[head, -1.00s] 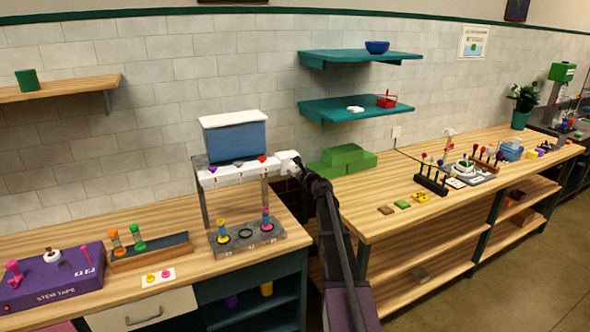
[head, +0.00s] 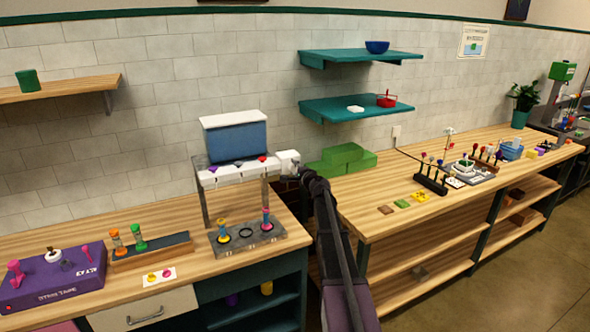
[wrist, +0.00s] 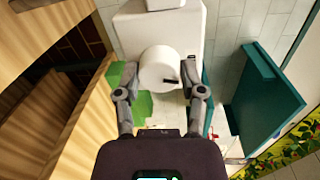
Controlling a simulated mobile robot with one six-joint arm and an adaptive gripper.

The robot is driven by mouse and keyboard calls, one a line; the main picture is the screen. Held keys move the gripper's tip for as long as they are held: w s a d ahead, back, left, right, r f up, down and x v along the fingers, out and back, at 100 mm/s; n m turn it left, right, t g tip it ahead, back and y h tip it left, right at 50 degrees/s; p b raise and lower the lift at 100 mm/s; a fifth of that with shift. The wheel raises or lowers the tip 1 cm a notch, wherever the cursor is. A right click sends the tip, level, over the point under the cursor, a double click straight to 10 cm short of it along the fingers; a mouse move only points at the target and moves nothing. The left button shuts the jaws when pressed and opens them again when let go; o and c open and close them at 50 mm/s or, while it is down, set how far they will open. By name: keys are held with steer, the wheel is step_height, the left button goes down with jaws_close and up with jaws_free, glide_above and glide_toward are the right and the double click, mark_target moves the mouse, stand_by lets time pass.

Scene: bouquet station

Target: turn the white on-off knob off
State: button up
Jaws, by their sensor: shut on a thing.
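The white knob (wrist: 158,70) is a round drum with a small dark mark low on the right of its face. It sits on the white end of the dispenser (wrist: 160,25). My gripper (wrist: 161,80) has one finger on each side of the knob and is shut on it. In the head view, the knob (head: 289,162) shows at the right end of the dispenser's white bar (head: 230,176), with my gripper (head: 303,172) against it from the right. Part of the knob is hidden by my gripper there.
A blue bin with a white lid (head: 237,137) stands on the dispenser. Green blocks (head: 342,158) lie on the right bench close behind my arm. Teal shelves (head: 355,108) hang above, and one shows close on the right in the wrist view (wrist: 262,100). A gap separates the benches.

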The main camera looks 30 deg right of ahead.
steer(key=shift+w+r+n, duration=0.1)
steer(key=shift+w+n, duration=0.05)
steer(key=shift+n, duration=1.05)
steer(key=o, duration=1.2)
steer(key=shift+c, duration=0.2)
